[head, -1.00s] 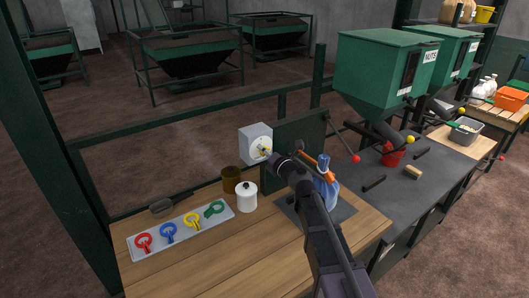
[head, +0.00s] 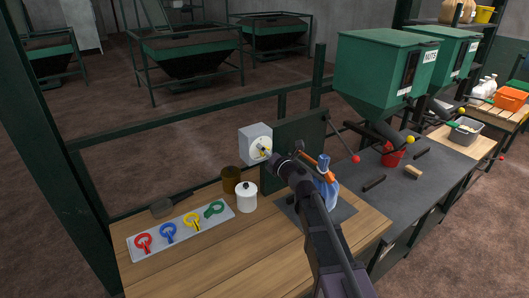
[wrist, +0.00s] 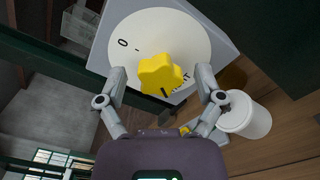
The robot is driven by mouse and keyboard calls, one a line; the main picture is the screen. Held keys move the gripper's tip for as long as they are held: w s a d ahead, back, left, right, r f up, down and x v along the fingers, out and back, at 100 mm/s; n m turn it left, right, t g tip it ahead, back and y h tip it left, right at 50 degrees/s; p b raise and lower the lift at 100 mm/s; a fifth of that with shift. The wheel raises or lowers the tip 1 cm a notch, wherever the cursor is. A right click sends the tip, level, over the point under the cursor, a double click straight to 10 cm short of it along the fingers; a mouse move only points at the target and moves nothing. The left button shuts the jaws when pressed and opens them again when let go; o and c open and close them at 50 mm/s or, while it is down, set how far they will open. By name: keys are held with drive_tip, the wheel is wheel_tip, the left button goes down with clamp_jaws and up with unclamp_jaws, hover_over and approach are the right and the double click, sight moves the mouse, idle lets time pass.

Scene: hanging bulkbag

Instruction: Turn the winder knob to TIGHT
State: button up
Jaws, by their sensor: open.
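The winder is a grey box (head: 255,142) with a round white dial face, standing behind the wooden bench. Its yellow lobed knob (wrist: 160,74) sits at the middle of the dial (wrist: 146,27) in the wrist view. The dial has a 0 mark at left and lettering ending in "HT" at lower right, partly hidden by the knob. A dark mark shows by the knob's lower edge. My gripper (wrist: 160,78) is open, one finger on each side of the knob, with visible gaps. In the head view my gripper (head: 271,157) reaches the dial's front, hiding part of it.
A white lidded pot (head: 246,198) and a brown cup (head: 231,179) stand close left of my arm. A tray (head: 150,249) holds coloured rings. A dark green panel (head: 293,145) stands right of the winder, with a blue bottle (head: 326,190) nearby.

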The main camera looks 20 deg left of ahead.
drive_tip(key=v, duration=1.1)
drive_tip(key=shift+s+d, duration=0.25)
drive_tip(key=shift+d, duration=0.1)
drive_tip(key=s+d+f+n+g+h, duration=0.3)
drive_tip(key=d+f+n, duration=0.3)
drive_tip(key=n, duration=0.5)
drive_tip(key=s+d+f+n+g+h, duration=0.25)
drive_tip(key=d+f+n, duration=0.35)
drive_tip(key=n, duration=0.5)
drive_tip(key=s+d+f+n+g+h, duration=0.1)
drive_tip(key=s+d+n+h, duration=0.1)
drive_tip(key=d, duration=0.5)
drive_tip(key=s+d+f+n+g+h, duration=0.2)
drive_tip(key=s+d+n+h, duration=0.1)
drive_tip(key=d+n, duration=0.4)
drive_tip(key=s+d+f+n+g+h+p, duration=0.1)
drive_tip(key=s+d+f+n+g+h, duration=0.1)
drive_tip(key=d+n, duration=0.3)
drive_tip(key=shift+s+d+f+h, duration=0.25)
drive_tip(key=shift+s+d+h, duration=0.55)
drive_tip(key=shift+d, duration=0.3)
drive_tip(key=shift+w+g, duration=0.1)
drive_tip(key=shift+g, duration=0.15)
